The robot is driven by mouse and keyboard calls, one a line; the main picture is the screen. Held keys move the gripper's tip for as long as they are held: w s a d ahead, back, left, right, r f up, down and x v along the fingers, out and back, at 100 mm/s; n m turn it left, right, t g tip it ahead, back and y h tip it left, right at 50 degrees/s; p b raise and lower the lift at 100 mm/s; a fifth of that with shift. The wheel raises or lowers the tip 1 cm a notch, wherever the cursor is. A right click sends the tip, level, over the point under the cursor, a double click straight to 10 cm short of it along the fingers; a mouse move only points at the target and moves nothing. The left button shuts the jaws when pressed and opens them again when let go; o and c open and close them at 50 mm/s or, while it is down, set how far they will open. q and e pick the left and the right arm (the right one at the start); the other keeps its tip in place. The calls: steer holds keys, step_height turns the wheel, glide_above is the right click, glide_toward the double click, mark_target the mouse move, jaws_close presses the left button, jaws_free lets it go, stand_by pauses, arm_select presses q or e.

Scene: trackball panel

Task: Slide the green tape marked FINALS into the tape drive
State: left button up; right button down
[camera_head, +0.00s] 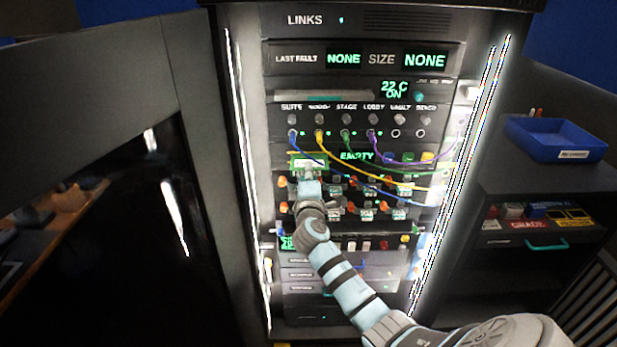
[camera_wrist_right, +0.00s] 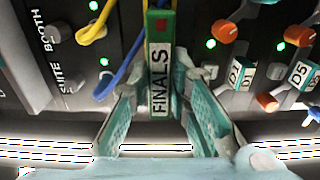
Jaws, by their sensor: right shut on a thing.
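The green tape marked FINALS (camera_wrist_right: 160,65) stands between the two teal fingers of my right gripper (camera_wrist_right: 162,88), which is shut on it, in the right wrist view. In the head view the green tape (camera_head: 308,160) shows just beyond my right gripper (camera_head: 307,177), in front of the left part of the rack row with the EMPTY display (camera_head: 357,155). I take that row for the tape drive; its slot is hidden behind the tape and gripper. I cannot tell whether the tape touches or enters it. My left gripper is not in view.
Blue, yellow, green and purple cables (camera_head: 383,143) droop across the rack face close around the gripper. Orange knobs and labelled cartridges (camera_head: 405,188) sit right of it. A blue tray (camera_head: 556,139) is on the right-hand cabinet; a dark panel (camera_head: 95,200) stands at left.

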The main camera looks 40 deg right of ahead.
steer(key=shift+b+x, duration=0.95)
steer(key=shift+x, duration=0.85)
steer(key=c, duration=1.4)
jaws_free()
steer(key=shift+s, duration=0.1)
steer(key=shift+s+a, duration=0.15)
steer(key=shift+a, duration=0.05)
steer(key=v, duration=1.1)
steer(key=shift+s+a, duration=0.15)
steer(key=shift+s, duration=0.1)
